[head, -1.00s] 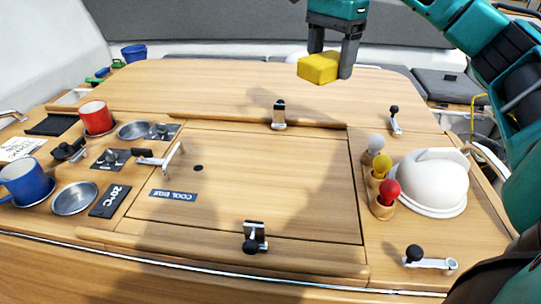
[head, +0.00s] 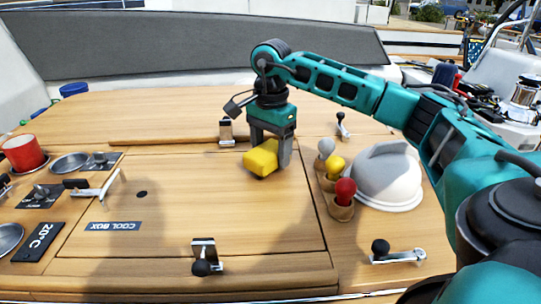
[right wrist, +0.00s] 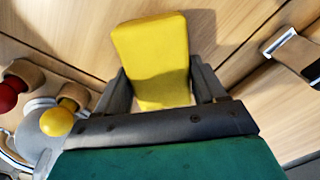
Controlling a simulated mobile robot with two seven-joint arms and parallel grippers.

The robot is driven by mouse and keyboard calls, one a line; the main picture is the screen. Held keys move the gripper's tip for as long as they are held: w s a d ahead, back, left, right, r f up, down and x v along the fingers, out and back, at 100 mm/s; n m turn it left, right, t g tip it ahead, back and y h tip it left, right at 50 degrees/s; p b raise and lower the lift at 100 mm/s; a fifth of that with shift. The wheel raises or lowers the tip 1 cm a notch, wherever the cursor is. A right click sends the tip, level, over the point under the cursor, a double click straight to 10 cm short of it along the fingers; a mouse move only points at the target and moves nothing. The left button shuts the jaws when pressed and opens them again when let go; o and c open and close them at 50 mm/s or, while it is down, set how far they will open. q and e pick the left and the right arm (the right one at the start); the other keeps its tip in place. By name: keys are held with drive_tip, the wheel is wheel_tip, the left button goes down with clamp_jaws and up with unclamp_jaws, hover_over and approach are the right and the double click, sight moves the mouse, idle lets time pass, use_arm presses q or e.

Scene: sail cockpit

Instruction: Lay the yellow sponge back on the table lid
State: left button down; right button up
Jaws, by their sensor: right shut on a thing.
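The yellow sponge (head: 261,158) is a small block between the fingers of my right gripper (head: 270,150). My right gripper is shut on it, with the fingers pointing down. In the right wrist view the sponge (right wrist: 155,55) sticks out beyond the fingers (right wrist: 163,88), with wood behind it. The sponge is over the back right part of the wooden panel marked COOL BOX (head: 190,205). Whether it touches the wood cannot be told. The large wooden table top (head: 150,110) lies behind. My left gripper is not in view.
Red, yellow and white knobs (head: 345,190) and a white dome (head: 388,175) stand just right of the panel. Metal latches (head: 226,132) (head: 205,256) sit at its back and front edges. A red cup (head: 22,152) and metal bowls are at left. The panel's middle is clear.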

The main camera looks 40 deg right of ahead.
sight(271, 148)
drive_tip(key=shift+f, duration=0.7)
drive_tip(key=o, duration=1)
drive_tip(key=shift+f, duration=0.1)
drive_tip(key=shift+r, duration=0.3)
wheel_tip(271, 148, up, 11)
drive_tip(key=shift+f+p, duration=0.1)
drive_tip(key=shift+p, duration=0.75)
drive_tip(key=shift+r, duration=0.45)
